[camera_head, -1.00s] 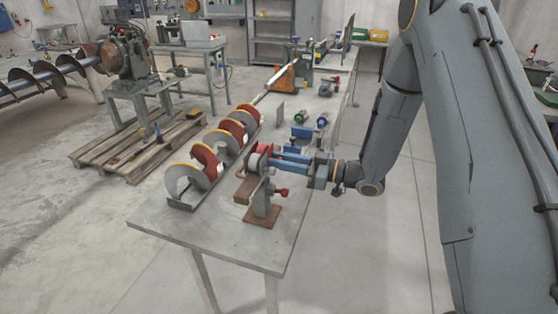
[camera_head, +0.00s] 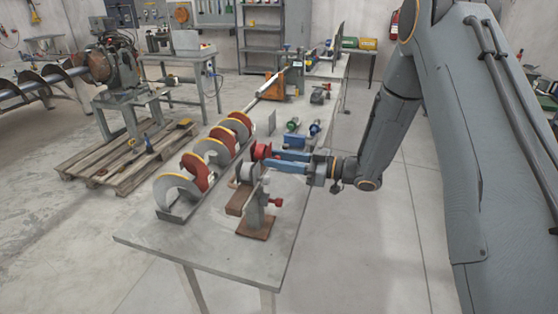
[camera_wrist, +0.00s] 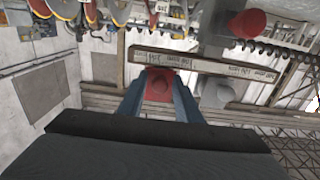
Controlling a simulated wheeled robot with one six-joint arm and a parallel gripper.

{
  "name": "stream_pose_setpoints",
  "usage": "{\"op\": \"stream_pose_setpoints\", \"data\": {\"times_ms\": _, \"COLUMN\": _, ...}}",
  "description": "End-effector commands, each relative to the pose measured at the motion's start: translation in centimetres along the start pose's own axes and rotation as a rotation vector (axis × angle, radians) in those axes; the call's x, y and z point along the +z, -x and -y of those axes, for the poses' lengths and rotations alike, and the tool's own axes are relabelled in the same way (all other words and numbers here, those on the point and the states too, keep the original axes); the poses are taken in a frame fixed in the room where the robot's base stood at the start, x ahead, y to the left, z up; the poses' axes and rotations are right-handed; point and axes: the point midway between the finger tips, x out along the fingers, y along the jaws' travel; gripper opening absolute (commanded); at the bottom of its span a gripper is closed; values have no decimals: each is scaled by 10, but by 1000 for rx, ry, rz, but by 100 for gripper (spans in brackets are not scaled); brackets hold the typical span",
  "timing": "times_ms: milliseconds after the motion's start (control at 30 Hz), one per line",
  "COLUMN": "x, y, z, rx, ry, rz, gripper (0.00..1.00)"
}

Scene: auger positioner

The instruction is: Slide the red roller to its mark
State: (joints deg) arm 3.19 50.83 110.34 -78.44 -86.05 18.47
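The red roller (camera_head: 262,151) sits at the far end of a small brown-based stand (camera_head: 255,226) on the grey workbench (camera_head: 190,244). My gripper (camera_head: 270,158) reaches in from the right, with its blue fingers at the roller. In the wrist view the red roller (camera_wrist: 160,84) lies between the two blue fingers, which appear to press on its sides. A grey roller (camera_head: 248,173) is nearer on the stand and apart from the red one. A pale bar with printed labels (camera_wrist: 205,64) runs beside the rollers in the wrist view; its labels are too small to read.
A red knob (camera_head: 277,202) juts from the stand's right side. A red and grey auger screw (camera_head: 179,190) lies in a cradle to the left. Green-ended (camera_head: 293,125) and blue-ended (camera_head: 315,128) parts lie farther back. The bench's near end is clear.

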Motion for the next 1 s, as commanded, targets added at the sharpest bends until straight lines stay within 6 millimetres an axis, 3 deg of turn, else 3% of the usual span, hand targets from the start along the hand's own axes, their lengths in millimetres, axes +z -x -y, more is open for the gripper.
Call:
{"op": "stream_pose_setpoints", "data": {"times_ms": 367, "x": 0, "y": 4, "z": 0, "rx": 1, "ry": 0, "rz": -1, "gripper": 36}}
{"op": "stream_pose_setpoints", "data": {"times_ms": 800, "x": 1, "y": 67, "z": -1, "rx": 3, "ry": 1, "rz": -1, "gripper": 36}}
{"op": "stream_pose_setpoints", "data": {"times_ms": 1000, "x": 0, "y": 78, "z": 0, "rx": 0, "ry": 0, "rz": 0, "gripper": 36}}
